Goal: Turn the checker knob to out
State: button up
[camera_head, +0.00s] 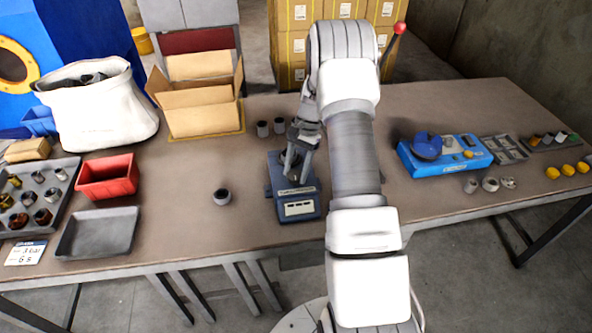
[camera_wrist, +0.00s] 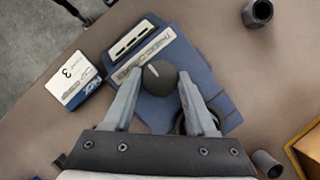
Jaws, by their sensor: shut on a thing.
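The blue checker (camera_head: 300,207) stands on the table in the head view, left of my arm, with a light panel of three small windows at its front. In the wrist view the checker's blue body (camera_wrist: 152,107) lies under my fingers. Its round dark knob (camera_wrist: 162,79) has a short white mark pointing up and left in that view. My gripper (camera_wrist: 159,78) is shut on the knob, one finger on each side. In the head view my gripper (camera_head: 296,160) is over the checker and hides the knob. A ring-shaped opening (camera_wrist: 182,122) is partly hidden by a finger.
A red bin (camera_head: 107,176), grey tray (camera_head: 98,233) and open carton (camera_head: 199,107) are farther left. A blue device (camera_head: 443,154) is right of my arm.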

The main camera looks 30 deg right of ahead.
jog(key=o, duration=1.4)
jog(key=shift+c, duration=0.2)
jog(key=v, duration=1.7)
jog(key=shift+r+p, duration=0.15)
jog(key=shift+p, duration=0.25)
jog(key=shift+d, duration=0.1)
